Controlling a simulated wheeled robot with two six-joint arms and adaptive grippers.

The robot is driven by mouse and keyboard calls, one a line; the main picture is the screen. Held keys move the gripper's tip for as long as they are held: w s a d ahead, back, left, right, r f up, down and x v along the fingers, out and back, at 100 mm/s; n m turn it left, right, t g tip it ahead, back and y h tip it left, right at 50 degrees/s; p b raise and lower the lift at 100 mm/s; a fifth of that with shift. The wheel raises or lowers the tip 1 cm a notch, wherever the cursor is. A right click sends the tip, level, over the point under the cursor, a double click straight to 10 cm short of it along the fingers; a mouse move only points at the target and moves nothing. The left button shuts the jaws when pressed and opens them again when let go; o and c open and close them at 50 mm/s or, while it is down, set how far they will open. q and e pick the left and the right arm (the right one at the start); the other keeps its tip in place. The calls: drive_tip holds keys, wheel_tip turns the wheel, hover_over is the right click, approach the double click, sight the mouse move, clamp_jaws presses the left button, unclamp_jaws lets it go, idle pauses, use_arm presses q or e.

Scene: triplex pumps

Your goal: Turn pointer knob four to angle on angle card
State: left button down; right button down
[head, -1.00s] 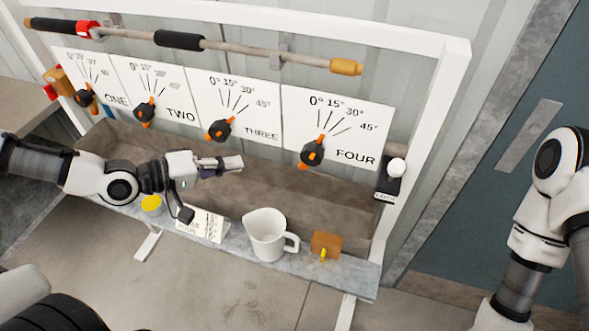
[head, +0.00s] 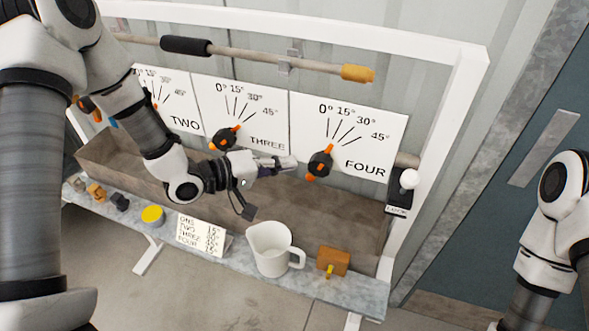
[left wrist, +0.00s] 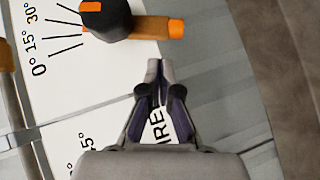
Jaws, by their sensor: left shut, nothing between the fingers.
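Pointer knob four (head: 319,163) is black with orange ends, on the white panel marked FOUR (head: 366,140). Its upper end leans slightly right, near the low-angle lines; the exact angle is unclear. My left gripper (head: 294,162) is shut and empty, just left of the knob, its tips seemingly apart from it. In the left wrist view, the shut fingertips (left wrist: 160,68) point at the knob's orange bar (left wrist: 155,27), with a gap between. The angle card (head: 201,236) stands on the front ledge, listing ONE to FOUR; its angles are too small to read surely. My right gripper is out of view.
Knob three (head: 223,139) sits left of my gripper. A white jug (head: 270,249), a brown block (head: 333,261) and a yellow disc (head: 153,215) stand on the ledge. A lever with a white ball (head: 408,179) is right of panel four. A bar (head: 250,55) runs above.

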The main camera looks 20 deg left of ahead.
use_arm(q)
drive_tip(key=shift+s+d+f, duration=0.1)
drive_tip(key=shift+d+f, duration=0.15)
drive_tip(key=shift+d, duration=0.3)
drive_tip(key=shift+d+f, duration=0.2)
drive_tip(key=shift+d, duration=0.35)
